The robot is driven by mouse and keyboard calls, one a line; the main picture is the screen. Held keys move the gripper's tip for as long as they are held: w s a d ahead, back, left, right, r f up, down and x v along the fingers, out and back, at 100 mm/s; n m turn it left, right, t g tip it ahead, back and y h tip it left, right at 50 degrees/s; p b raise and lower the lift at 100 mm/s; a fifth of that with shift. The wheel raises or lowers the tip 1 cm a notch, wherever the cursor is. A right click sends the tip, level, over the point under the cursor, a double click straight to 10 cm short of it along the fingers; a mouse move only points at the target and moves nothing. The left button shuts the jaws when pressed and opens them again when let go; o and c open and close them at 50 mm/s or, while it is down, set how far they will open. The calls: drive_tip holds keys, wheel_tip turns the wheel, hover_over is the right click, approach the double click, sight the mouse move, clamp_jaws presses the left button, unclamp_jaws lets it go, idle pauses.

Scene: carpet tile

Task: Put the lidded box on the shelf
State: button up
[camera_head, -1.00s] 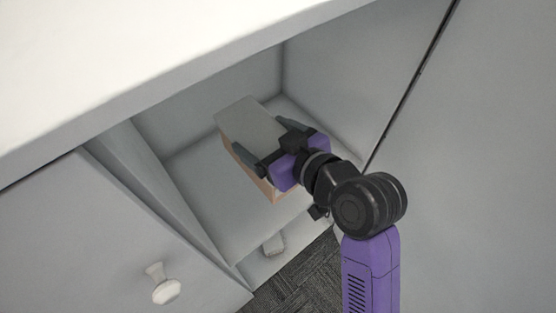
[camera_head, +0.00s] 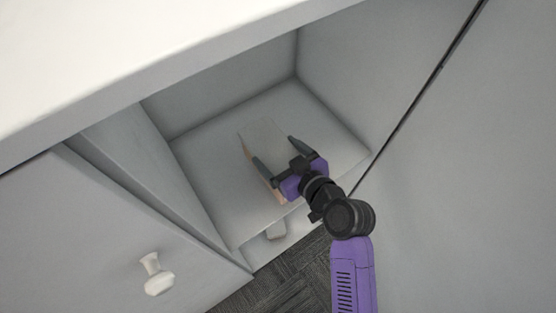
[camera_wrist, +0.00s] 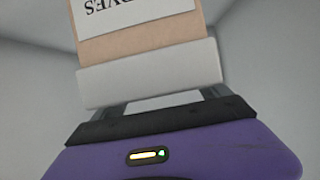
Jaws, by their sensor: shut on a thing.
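The lidded box (camera_head: 262,139) has a pale grey lid and a tan body. In the head view it is inside the open cabinet compartment, over the shelf (camera_head: 318,127). My gripper (camera_head: 276,156) is shut on the box, with one dark finger along each side of it. In the wrist view the box (camera_wrist: 143,47) shows its tan side with a white label with dark letters, and its pale lid nearest the purple gripper body. Whether the box's underside touches the shelf is hidden.
The compartment has a right wall (camera_head: 385,70) and a left divider close by. A cabinet front with a white knob (camera_head: 157,276) is at lower left. A pale top surface (camera_head: 120,60) overhangs the opening. Bare shelf shows around the box. Dark carpet (camera_head: 290,278) lies below.

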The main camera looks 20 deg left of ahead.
drive_tip(key=shift+f, duration=2.1)
drive_tip(key=shift+f+b, duration=0.15)
drive_tip(key=shift+b, duration=0.25)
drive_tip(key=o, duration=1.9)
drive_tip(key=v, duration=1.2)
drive_tip(key=shift+b, duration=0.3)
